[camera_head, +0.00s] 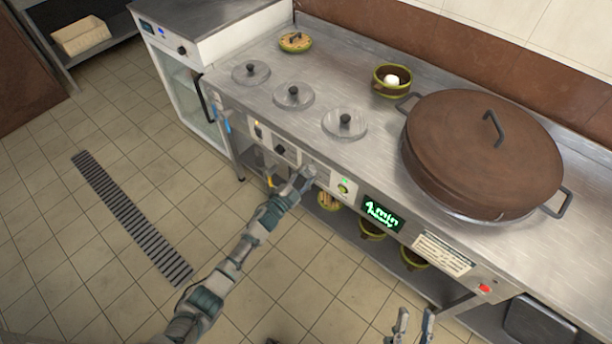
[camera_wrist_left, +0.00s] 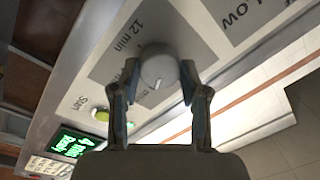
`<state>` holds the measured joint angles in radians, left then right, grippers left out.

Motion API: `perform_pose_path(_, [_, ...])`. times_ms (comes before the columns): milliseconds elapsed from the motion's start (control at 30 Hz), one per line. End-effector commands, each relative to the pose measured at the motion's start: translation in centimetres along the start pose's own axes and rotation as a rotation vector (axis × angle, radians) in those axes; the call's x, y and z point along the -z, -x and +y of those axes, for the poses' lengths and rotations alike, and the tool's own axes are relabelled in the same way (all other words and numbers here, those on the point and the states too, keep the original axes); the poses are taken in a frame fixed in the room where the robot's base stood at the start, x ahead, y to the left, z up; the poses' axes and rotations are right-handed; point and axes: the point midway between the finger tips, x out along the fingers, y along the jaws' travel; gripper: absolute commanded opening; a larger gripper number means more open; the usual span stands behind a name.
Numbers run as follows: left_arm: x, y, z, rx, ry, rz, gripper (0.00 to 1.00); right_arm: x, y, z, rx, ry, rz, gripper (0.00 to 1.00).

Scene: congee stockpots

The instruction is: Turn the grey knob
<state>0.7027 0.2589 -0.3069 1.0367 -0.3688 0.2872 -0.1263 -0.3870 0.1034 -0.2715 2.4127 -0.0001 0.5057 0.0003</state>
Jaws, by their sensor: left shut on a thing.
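The grey knob (camera_wrist_left: 158,70) is a round dial with a white mark, on a grey panel with the label "12 min" beside it. It also shows on the counter's front panel in the head view (camera_head: 309,171). My left gripper (camera_wrist_left: 160,82) has one finger on each side of the knob and is shut on it. In the head view my left gripper (camera_head: 298,180) reaches the panel and partly covers the knob. My right gripper (camera_head: 414,322) is at the bottom edge, its fingers apart and empty, away from the panel.
A red button (camera_head: 485,288) is further right. A large brown lidded pot (camera_head: 485,150) and several small lids stand on the counter (camera_head: 350,75). Bowls sit on the shelf below.

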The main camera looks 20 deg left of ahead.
Motion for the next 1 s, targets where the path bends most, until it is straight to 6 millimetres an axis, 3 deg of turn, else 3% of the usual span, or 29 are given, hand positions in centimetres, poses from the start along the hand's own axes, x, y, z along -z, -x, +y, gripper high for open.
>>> perform_pose_path(133, [-0.7,0.3,0.4,-0.007,0.000,-0.016,0.10,-0.1,0.1,0.0,0.000,0.000,-0.001,0.38])
perform_pose_path(167, [-0.7,0.3,0.4,-0.007,0.000,-0.016,0.47,-0.1,0.1,0.0,0.000,0.000,-0.001,0.38])
perform_pose_path(267, [-0.6,0.3,0.4,-0.006,-0.001,-0.013,0.70,-0.1,0.1,0.0,0.000,0.000,0.000,0.38])
perform_pose_path(667, [-0.2,0.8,0.2,-0.003,-0.002,-0.004,0.70,0.2,0.1,0.0,0.000,0.001,0.005,0.38])
perform_pose_path(767, [-0.3,2.2,0.2,-0.003,-0.002,-0.004,0.70,0.2,0.1,0.0,0.000,0.001,0.005,0.38])
perform_pose_path(1000, [-0.4,7.6,0.3,-0.005,-0.001,-0.006,0.70,0.2,0.1,-0.1,0.000,0.001,0.005,0.38])
